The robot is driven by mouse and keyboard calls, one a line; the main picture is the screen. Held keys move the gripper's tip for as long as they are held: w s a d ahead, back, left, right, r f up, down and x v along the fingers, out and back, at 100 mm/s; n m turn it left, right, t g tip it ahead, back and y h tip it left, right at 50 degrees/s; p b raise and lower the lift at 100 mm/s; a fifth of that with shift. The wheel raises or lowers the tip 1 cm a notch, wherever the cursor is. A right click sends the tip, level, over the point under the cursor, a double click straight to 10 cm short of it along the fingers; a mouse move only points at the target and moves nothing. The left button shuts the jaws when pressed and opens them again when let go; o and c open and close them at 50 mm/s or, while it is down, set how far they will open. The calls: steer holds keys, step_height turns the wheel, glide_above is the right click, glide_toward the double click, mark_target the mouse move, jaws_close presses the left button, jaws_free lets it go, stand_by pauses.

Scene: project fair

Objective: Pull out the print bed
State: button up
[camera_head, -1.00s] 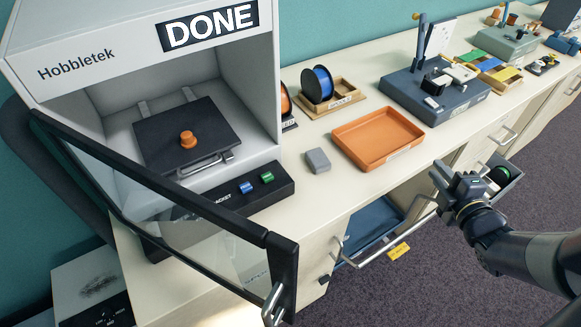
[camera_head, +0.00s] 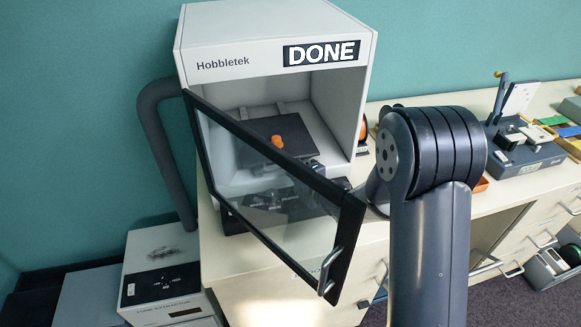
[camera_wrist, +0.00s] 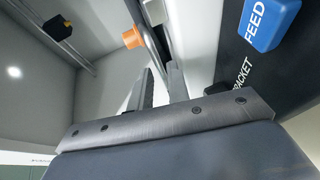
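The print bed (camera_head: 252,132) is a dark plate inside the light grey printer (camera_head: 215,85), with an orange printed part (camera_head: 278,142) on it. In the wrist view the bed (camera_wrist: 152,38) appears nearly edge-on beyond my fingers, with the orange part (camera_wrist: 132,38) to its left. My gripper (camera_wrist: 160,84) is at the bed's front edge. Its two fingers stand apart with a narrow gap, and I cannot tell whether the bed's handle lies between them. In the head view my arm and the glass door hide most of the gripper. The printer's sign reads DONE.
The printer's glass door (camera_head: 343,238) is swung open at the front, close to my arm. A dark control strip with a blue FEED button (camera_wrist: 268,22) is at the right in the wrist view. A fume extractor (camera_head: 160,285) stands at lower left. Tool stations fill the right counter.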

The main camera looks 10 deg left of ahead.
steer(key=shift+w+a+f, duration=0.1)
steer(key=shift+w+a, duration=0.1)
steer(key=shift+a, duration=0.45)
steer(key=shift+c, duration=0.6)
jaws_close()
